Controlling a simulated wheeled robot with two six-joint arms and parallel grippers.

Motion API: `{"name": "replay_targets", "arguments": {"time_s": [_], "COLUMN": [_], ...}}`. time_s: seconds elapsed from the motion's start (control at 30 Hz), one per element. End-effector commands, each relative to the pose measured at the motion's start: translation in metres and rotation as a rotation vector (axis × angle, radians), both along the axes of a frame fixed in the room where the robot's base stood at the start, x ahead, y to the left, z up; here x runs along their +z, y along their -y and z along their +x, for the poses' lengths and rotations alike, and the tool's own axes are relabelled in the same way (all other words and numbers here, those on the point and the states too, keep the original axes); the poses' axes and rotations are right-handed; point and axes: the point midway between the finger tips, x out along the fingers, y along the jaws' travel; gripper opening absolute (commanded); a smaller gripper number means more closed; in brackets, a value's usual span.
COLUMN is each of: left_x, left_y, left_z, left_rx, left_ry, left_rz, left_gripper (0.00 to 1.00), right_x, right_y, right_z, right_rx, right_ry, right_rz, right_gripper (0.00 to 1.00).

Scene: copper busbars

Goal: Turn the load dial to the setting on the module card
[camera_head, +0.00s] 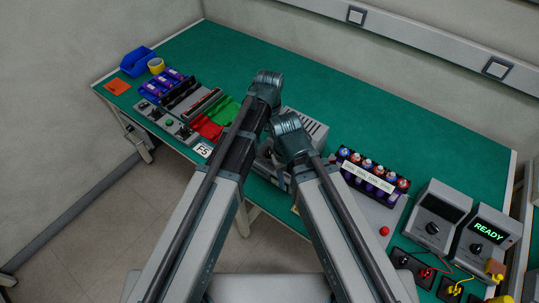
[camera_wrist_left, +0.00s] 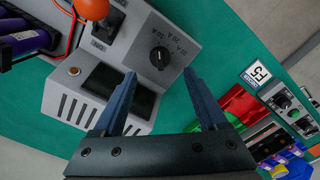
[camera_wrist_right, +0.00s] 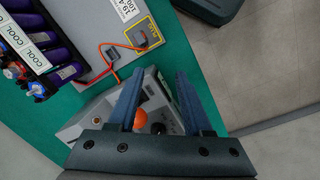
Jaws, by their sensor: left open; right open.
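The load dial (camera_wrist_left: 160,58) is a round black knob on a sloped grey box (camera_wrist_left: 190,47), with printed current marks around it; its setting is too small to tell. My left gripper (camera_wrist_left: 160,75) is open and empty, its fingers above the box with the dial between and beyond the tips. In the right wrist view a printed white card (camera_wrist_right: 127,10), perhaps the module card, lies on a grey panel at the top edge; its text is only partly readable. My right gripper (camera_wrist_right: 160,72) is open and empty, above the near side of the grey box (camera_wrist_right: 80,122).
An orange ball-topped lever (camera_wrist_left: 90,8) stands beside the dial. A rack of purple cells (camera_head: 372,175) stands right of the box. Two grey instruments, one a READY display (camera_head: 489,229), stand at the right. Coloured parts lie at left. The back of the green bench (camera_head: 400,110) is clear.

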Motion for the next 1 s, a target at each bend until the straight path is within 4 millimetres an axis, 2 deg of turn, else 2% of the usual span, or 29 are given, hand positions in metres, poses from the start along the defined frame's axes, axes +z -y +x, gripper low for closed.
{"name": "replay_targets", "arguments": {"time_s": [0.03,0.4,0.57,0.83,0.87,1.0], "left_x": [-0.015,-0.064,-0.072,-0.071,-0.071,-0.071], "left_y": [0.0,0.0,0.0,0.0,0.0,0.0], "left_z": [0.0,0.0,0.0,0.0,0.0,0.0], "left_rx": [0.0,0.0,0.0,0.0,0.0,0.0], "left_ry": [0.0,0.0,0.0,0.0,0.0,0.0], "left_rz": [0.0,0.0,0.0,0.0,0.0,0.0], "left_gripper": [0.75,0.75,0.75,0.75,0.73,0.48], "right_x": [-0.015,-0.064,-0.072,-0.071,-0.071,-0.071], "right_y": [0.0,0.0,0.0,0.0,0.0,0.0], "right_z": [0.0,0.0,0.0,0.0,0.0,0.0], "right_rx": [0.0,0.0,0.0,0.0,0.0,0.0], "right_ry": [0.0,0.0,0.0,0.0,0.0,0.0], "right_rz": [0.0,0.0,0.0,0.0,0.0,0.0], "right_gripper": [0.5,0.5,0.5,0.5,0.5,0.5]}}
